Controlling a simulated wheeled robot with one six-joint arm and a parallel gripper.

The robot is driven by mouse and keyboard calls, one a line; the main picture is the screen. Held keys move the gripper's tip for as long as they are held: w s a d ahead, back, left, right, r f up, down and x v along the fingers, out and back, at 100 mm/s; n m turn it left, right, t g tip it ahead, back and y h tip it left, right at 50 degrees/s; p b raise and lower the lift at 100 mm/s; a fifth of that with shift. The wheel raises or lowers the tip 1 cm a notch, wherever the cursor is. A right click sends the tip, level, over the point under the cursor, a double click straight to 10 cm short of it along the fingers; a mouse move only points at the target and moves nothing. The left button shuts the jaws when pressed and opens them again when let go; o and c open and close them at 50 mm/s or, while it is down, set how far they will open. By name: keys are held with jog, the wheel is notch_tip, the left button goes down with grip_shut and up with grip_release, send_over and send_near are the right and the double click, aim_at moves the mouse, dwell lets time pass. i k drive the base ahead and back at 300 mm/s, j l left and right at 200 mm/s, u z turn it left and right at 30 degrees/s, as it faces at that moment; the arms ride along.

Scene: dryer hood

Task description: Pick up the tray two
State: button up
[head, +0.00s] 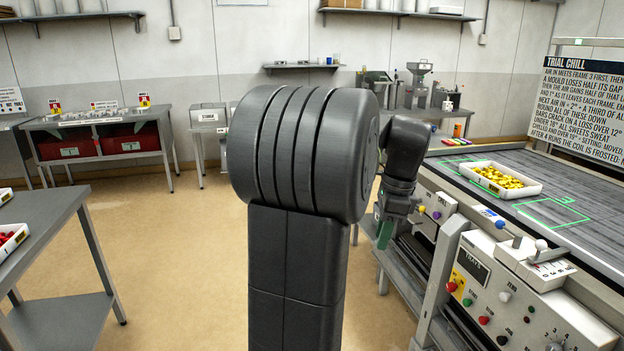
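A white tray (501,179) filled with yellow pieces sits on the dark belt-like top of the machine at the right, beside green outlined marks. Another white tray (14,236) with red pieces is at the left picture edge on a grey table, partly cut off. A third white tray (5,196) is just behind it, mostly out of the picture. I cannot read which is tray two. My gripper (385,238) hangs downward beside the machine's near left side, apart from all trays. Its fingers are small and dark with a green part; their opening is unclear.
The machine's control panel (500,295) with knobs and a lever juts out at the lower right. The grey table (50,225) stands at the left. A bench with red bins (130,140) is at the back left. Open floor (180,260) lies between. My arm blocks the middle.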

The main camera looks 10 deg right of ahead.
aim_at(505, 182)
jog(key=i, duration=0.85)
jog(key=i+j+z, duration=0.1)
jog(key=i, duration=0.7)
jog(key=i+l+z, duration=0.15)
jog(key=i+z, duration=0.95)
jog(key=z, duration=0.15)
jog(key=i+j+z, duration=0.2)
jog(key=i+z, duration=0.5)
jog(key=i, duration=0.15)
jog(key=i+z, duration=0.3)
jog(key=i+l, duration=0.05)
